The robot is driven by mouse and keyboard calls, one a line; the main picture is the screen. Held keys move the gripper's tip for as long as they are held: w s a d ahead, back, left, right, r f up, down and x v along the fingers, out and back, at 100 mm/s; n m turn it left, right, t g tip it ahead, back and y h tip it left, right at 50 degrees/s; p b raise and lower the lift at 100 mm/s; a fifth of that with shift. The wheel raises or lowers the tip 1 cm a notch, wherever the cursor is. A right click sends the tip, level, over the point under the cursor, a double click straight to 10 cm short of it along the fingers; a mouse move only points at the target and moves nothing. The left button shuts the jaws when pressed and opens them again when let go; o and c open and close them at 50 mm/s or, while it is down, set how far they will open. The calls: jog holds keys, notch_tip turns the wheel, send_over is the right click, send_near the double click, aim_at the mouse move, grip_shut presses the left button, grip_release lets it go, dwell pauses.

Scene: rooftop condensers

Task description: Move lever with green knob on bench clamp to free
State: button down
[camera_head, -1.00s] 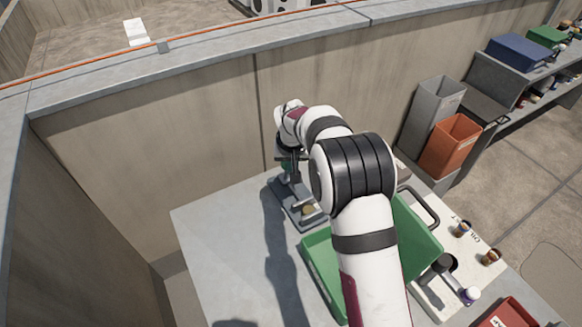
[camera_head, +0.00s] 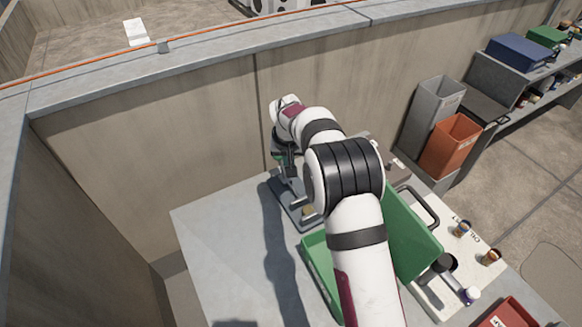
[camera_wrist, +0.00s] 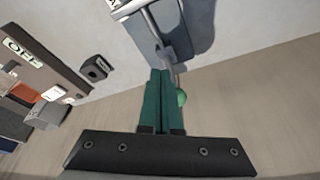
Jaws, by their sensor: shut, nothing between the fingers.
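The bench clamp (camera_head: 290,206) is a grey-blue fixture on the table by the wall, partly hidden by my arm. In the wrist view the clamp (camera_wrist: 190,24) is at the top, with a grey lever rod (camera_wrist: 153,26) running down toward my fingers. The green knob (camera_wrist: 181,97) is right beside the right finger; I cannot tell if they touch. My gripper (camera_wrist: 160,72) has two dark green fingers, shut together and empty. In the head view my gripper (camera_head: 287,168) is above the back end of the clamp, small and partly hidden.
A panel with an OFF label (camera_wrist: 22,50) is at left in the wrist view. The wall is close behind; the table's left part is clear.

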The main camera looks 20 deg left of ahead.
notch_tip(320, 180, up, 7)
jog(key=shift+s+d, duration=0.4)
dwell(0.4)
jog(key=s+d+r+m+g, duration=0.1)
jog(key=s+d+r+m, duration=0.1)
jog(key=s+d+r, duration=0.45)
jog(key=s+d+r+m+g, duration=0.1)
jog(key=s+d+r+m, duration=0.15)
jog(key=s+d, duration=0.7)
jog(key=s+d+f+m, duration=0.1)
jog(key=s+d+m, duration=0.1)
jog(key=s, duration=0.9)
jog(key=s+d+f+m+g+y, duration=0.1)
jog(key=s+d, duration=0.3)
jog(key=s, duration=0.6)
jog(key=shift+s+f+m, duration=0.4)
jog(key=shift+f+m, duration=0.15)
jog(key=shift+f, duration=0.05)
